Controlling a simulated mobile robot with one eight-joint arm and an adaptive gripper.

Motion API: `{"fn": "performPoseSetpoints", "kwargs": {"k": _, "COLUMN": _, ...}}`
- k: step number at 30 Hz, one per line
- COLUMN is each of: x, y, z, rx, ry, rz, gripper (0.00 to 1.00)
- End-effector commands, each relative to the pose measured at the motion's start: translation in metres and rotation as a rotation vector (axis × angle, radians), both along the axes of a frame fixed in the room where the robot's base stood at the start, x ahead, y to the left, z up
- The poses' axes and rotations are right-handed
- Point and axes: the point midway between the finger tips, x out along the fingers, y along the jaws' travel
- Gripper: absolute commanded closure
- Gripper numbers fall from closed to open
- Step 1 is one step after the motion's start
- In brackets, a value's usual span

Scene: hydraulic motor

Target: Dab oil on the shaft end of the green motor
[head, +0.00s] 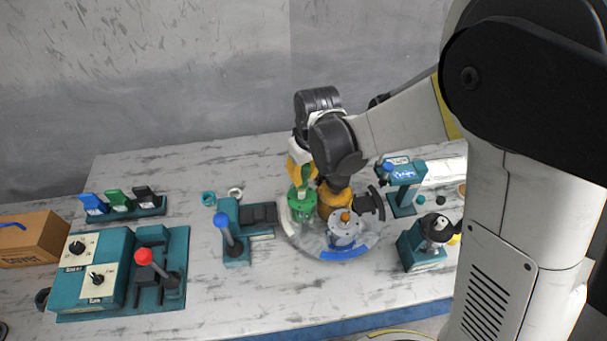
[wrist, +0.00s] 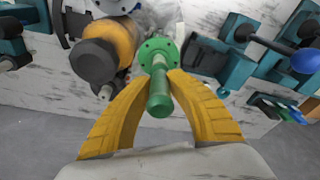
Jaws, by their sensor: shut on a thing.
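The green motor (head: 301,207) stands upright on the round turntable (head: 296,235), at its left side. In the wrist view its round green flange with bolt holes (wrist: 146,50) shows beyond my fingertips. My gripper (head: 301,166) points down above it. Its yellow fingers (wrist: 159,84) are shut on a green cylinder (wrist: 160,97), whose rounded end faces the wrist camera. The cylinder lines up with the flange. I cannot tell whether it is part of the motor or a separate piece held against it. The shaft end and any oil are not clearly seen.
An orange motor (head: 331,198) stands close right of the green one, with a grey motor (head: 345,229) in front. A blue-knobbed lever unit (head: 233,240) is at the left. Teal stands (head: 407,188) are at the right.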

Motion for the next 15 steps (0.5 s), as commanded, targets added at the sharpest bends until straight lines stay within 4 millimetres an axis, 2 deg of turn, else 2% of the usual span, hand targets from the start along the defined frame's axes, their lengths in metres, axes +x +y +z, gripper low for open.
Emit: {"fn": "performPoseSetpoints", "kwargs": {"k": 15, "x": 0.0000, "y": 0.0000, "z": -0.0070, "rx": 0.000, "ry": 0.000, "rz": 0.000, "gripper": 1.00}}
